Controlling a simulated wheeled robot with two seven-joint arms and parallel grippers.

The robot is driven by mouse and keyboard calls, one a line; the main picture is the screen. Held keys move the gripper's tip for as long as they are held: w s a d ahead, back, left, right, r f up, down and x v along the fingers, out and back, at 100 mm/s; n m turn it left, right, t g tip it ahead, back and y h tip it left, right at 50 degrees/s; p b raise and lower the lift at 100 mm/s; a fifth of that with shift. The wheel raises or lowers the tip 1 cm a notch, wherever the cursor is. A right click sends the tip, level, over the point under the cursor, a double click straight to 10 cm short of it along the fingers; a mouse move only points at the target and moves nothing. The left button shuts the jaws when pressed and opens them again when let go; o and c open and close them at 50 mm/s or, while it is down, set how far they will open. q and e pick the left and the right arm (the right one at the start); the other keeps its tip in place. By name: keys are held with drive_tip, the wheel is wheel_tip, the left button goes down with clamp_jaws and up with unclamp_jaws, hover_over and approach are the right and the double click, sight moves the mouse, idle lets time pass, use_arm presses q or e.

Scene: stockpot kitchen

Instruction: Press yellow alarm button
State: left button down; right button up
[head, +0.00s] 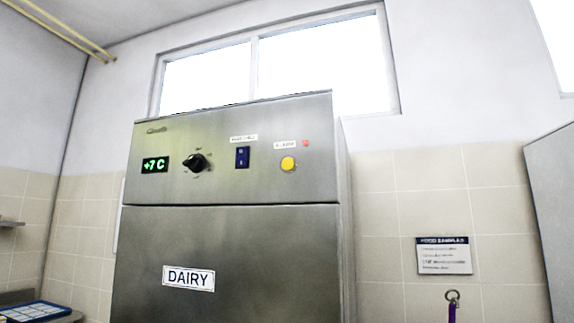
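The yellow alarm button (288,163) is a round knob on the right part of the steel control panel (225,185) at the top of a tall fridge. A small white label (284,144) sits just above it, and a small red light (306,143) is to the upper right. Nothing covers the button. Neither of my grippers shows in the head view.
The fridge door (240,255) below bears a "DAIRY" sign (188,278). A steel cabinet (555,195) stands at the right edge.

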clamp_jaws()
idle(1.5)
